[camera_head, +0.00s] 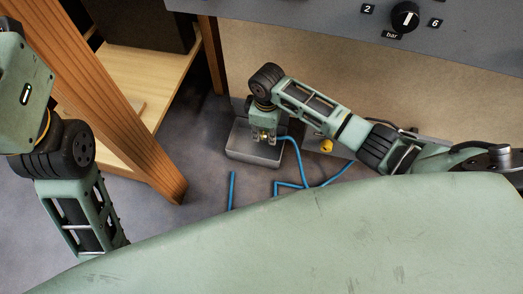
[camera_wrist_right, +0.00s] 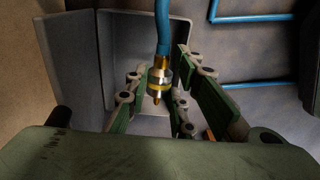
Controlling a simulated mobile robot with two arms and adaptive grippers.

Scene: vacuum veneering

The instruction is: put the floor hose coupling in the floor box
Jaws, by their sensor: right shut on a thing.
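The floor box (camera_head: 252,158) is a grey open box on the floor, near the middle of the head view. Its grey walls (camera_wrist_right: 115,55) also fill the upper left of the right wrist view. The floor hose coupling (camera_wrist_right: 159,77) is a brass-coloured fitting on the end of a blue hose (camera_wrist_right: 162,25), pointing downward. My right gripper (camera_head: 264,135) is over the box, shut on the coupling; in the wrist view the coupling shows between its green-padded fingers (camera_wrist_right: 157,100). Whether the coupling touches the box bottom I cannot tell. My left arm shows at the left, but its gripper is hidden.
Blue hose (camera_head: 290,184) runs across the floor right of and below the box. A yellow part (camera_head: 326,146) sits on a grey unit to the right. A wooden frame (camera_head: 125,110) stands at left, and a grey panel with a bar dial (camera_head: 405,16) overhangs at upper right.

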